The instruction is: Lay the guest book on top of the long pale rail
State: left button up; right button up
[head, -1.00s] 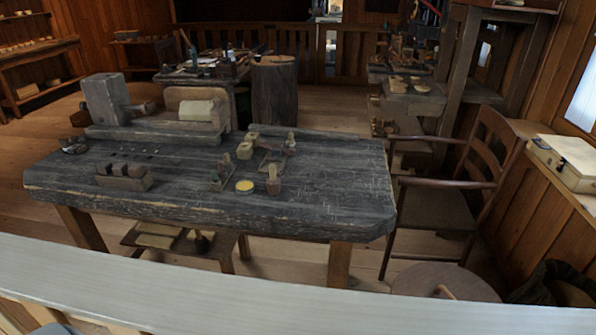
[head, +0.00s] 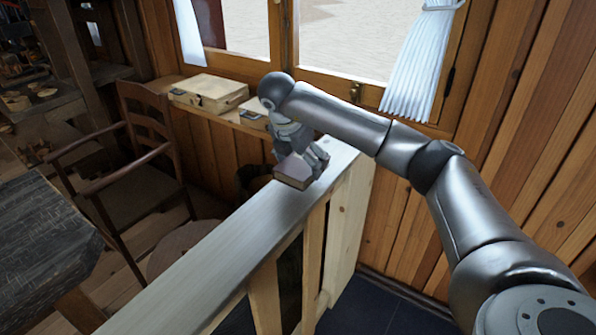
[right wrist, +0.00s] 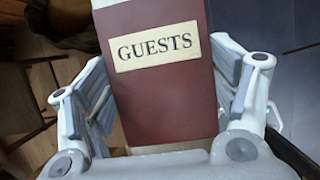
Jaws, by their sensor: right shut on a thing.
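The long pale rail (head: 215,240) runs from the bottom left up to the window wall in the head view. The guest book (head: 292,172) is over the rail near its far end; I cannot tell whether it touches the top. My right gripper (head: 308,160) is shut on the book. In the right wrist view the reddish-brown guest book (right wrist: 165,95), with a cream "GUESTS" label, lies between the two fingers of the right gripper (right wrist: 168,100). My left gripper is not in view.
A wooden armchair (head: 140,170) and a dark workbench (head: 45,230) stand left of the rail. Pale boxes (head: 208,92) sit on the window ledge. A plank wall (head: 500,130) is at right. The near stretch of rail is clear.

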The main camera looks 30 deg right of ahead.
jog(key=shift+w+a+f, duration=0.1)
jog(key=shift+w+f, duration=0.15)
jog(key=f, duration=0.1)
jog(key=f+p, duration=0.1)
jog(key=f, duration=0.1)
jog(key=shift+w+f, duration=0.2)
jog(key=shift+f, duration=0.1)
jog(key=shift+a, duration=0.1)
jog(key=o, duration=1.1)
jog(key=shift+o, duration=0.2)
